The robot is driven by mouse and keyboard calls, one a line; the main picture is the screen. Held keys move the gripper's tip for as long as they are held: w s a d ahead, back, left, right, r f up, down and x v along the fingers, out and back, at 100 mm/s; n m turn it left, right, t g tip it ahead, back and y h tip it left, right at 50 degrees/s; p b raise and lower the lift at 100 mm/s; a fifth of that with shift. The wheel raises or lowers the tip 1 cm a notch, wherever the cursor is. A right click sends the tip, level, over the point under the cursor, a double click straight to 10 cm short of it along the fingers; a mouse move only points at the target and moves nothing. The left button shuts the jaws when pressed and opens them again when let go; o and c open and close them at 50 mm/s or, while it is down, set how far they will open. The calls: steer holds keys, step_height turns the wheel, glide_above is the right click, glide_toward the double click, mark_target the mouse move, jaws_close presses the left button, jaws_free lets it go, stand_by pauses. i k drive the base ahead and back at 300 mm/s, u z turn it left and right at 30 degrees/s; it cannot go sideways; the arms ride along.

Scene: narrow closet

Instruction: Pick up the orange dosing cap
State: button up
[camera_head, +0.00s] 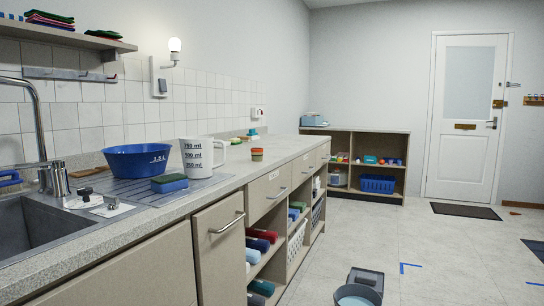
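A small orange piece (257,151) sits on the grey counter, to the right of the white measuring jug (198,153). It looks like a small cup or cap with a greenish band, but it is too small to tell whether these are one thing or two. It stands near the counter's front edge, apart from the jug. A small orange-brown thing (515,213) lies on the floor by the door, too small to make out. My gripper is not in view.
A grey bucket-like thing (366,279) stands on the floor at bottom centre. Open floor lies right of the counter. A low shelf (370,131) stands at the back.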

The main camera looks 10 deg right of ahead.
mark_target(257, 154)
steer(key=i, duration=1.55)
